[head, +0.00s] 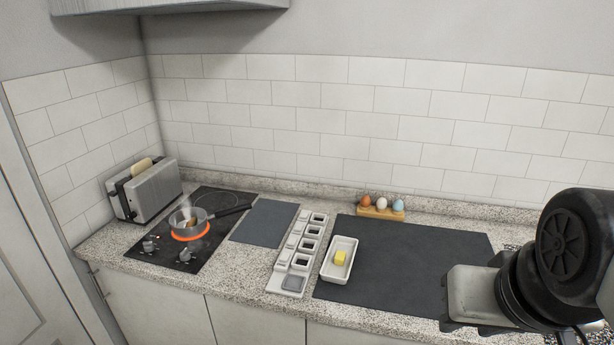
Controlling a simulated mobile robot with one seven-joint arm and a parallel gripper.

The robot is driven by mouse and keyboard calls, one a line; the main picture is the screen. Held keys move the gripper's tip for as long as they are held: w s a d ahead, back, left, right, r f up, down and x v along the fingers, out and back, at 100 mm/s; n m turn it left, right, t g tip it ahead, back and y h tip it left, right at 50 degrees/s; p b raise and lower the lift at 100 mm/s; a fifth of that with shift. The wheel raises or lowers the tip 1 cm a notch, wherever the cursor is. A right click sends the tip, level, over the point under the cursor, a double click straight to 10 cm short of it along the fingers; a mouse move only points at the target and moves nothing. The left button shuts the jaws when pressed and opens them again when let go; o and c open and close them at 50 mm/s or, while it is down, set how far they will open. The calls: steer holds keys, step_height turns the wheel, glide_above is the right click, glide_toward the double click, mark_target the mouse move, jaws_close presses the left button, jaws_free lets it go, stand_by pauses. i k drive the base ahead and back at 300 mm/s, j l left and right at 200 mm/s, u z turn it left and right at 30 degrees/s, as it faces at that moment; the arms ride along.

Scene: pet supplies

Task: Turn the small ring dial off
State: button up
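A black cooktop (207,245) is set in the counter at the left. A small steaming saucepan (187,217) stands on its front ring (190,236), which glows orange. A larger ring (219,197) behind it is dark. Two grey dials sit along the cooktop's front edge: a left dial (149,246) and a right dial (185,256). I cannot tell which one belongs to which ring, nor read their markings. My gripper (470,312) is at the lower right, far from the dials. Its fingers are not clear enough to tell open from shut.
A toaster (152,193) with bread stands left of the cooktop. The pan's dark handle (231,210) points right. A grey board (265,221), a white compartment tray (287,284), a butter dish (331,272), an egg holder (381,213) and a dark mat (410,262) lie to the right.

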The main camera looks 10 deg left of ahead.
mark_target(148, 247)
steer(key=j+z, duration=0.4)
steer(key=j, duration=0.7)
steer(key=j+z, duration=0.1)
steer(key=j, duration=0.65)
steer(key=k+j+z, duration=0.1)
steer(key=j, duration=0.65)
steer(key=k+j, duration=0.1)
steer(key=j, duration=0.65)
steer(key=i+j, duration=0.1)
steer(key=j, duration=0.25)
